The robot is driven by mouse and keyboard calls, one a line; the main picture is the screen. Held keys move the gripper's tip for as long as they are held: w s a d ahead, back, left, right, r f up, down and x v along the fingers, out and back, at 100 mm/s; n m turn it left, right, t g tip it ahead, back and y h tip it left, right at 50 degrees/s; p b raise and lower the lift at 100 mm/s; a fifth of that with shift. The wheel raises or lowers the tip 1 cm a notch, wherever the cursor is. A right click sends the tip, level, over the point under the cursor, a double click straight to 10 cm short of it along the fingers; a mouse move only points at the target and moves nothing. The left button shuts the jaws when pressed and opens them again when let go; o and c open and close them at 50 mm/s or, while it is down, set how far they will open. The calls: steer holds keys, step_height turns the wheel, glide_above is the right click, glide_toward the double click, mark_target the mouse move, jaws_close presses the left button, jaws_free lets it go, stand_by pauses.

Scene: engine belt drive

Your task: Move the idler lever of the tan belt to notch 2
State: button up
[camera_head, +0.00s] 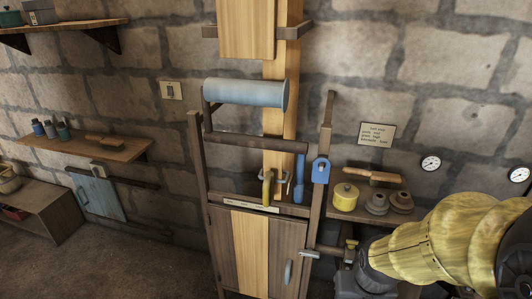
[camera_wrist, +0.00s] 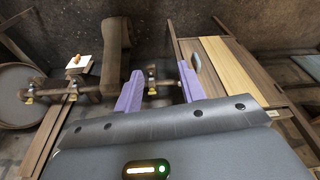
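In the head view the tan belt (camera_head: 288,60) runs vertically behind a pale blue drum (camera_head: 245,94) and down into the wooden frame. A short yellow lever (camera_head: 267,188) stands nearly upright at the belt's lower end, above a pale marked strip (camera_head: 250,206). A blue lever (camera_head: 299,178) hangs to its right. I cannot tell which lever is the tan belt's idler, or its notch. In the wrist view my gripper (camera_wrist: 160,68) is open, its purple fingers apart. A brass-fitted bracket (camera_wrist: 152,82) shows between them; contact cannot be told.
A wooden cabinet (camera_head: 228,247) stands below the levers; its tan panel shows in the wrist view (camera_wrist: 228,62). A blue tag-like piece (camera_head: 320,171) is on the right post. A shelf with a yellow pot (camera_head: 345,196) is right. A wheel (camera_wrist: 17,95) is at the wrist view's left.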

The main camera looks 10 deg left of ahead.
steer(key=shift+c, duration=0.2)
steer(key=w+f+n+t+b, duration=0.25)
steer(key=w+t, duration=0.45)
steer(key=w, duration=0.7)
steer(key=w+a+r+n+t+y+b, duration=0.2)
steer(key=w+a+r+t+y+b, duration=0.1)
steer(key=w+a+t+y, duration=0.2)
steer(key=shift+w+a+r+t+y, duration=0.35)
steer(key=shift+t+y, duration=0.55)
steer(key=shift+y, duration=0.4)
steer(key=shift+n, duration=0.25)
steer(key=p+x, duration=0.4)
steer(key=x, duration=1.3)
steer(key=shift+w, duration=0.1)
jaws_close()
